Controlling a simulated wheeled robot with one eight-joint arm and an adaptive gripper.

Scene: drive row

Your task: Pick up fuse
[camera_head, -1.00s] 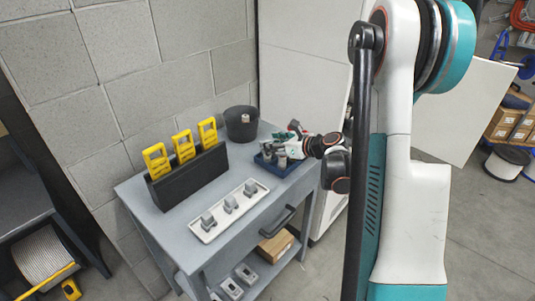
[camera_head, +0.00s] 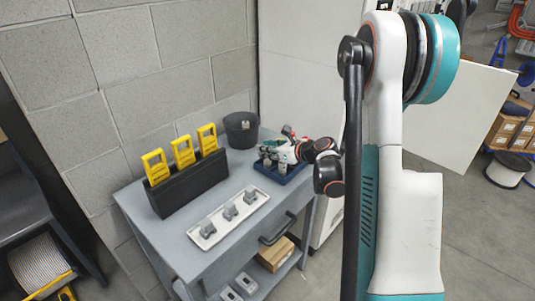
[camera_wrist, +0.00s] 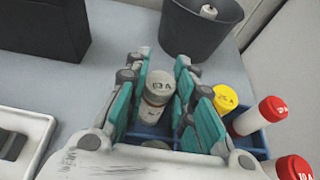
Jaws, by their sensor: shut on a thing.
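A fuse (camera_wrist: 157,95) with a grey top marked "63 A" stands between the teal fingers of my gripper (camera_wrist: 160,75) in the wrist view. My gripper is shut on it. The lower end of this fuse is partly hidden, and I cannot tell whether it is clear of the blue tray (camera_wrist: 258,140) behind it. The tray also holds a yellow-topped fuse (camera_wrist: 226,98) and red-topped fuses (camera_wrist: 262,117), to the right of the fingers. In the head view my gripper (camera_head: 280,155) is over the blue tray (camera_head: 285,179) at the table's right end.
A dark bin (camera_head: 241,130) with a small pale item inside stands behind the tray. A black holder (camera_head: 188,184) with yellow handled tools is at the back left. A white tray (camera_head: 208,243) with grey blocks lies in front. Bare grey tabletop (camera_head: 160,229) lies between them.

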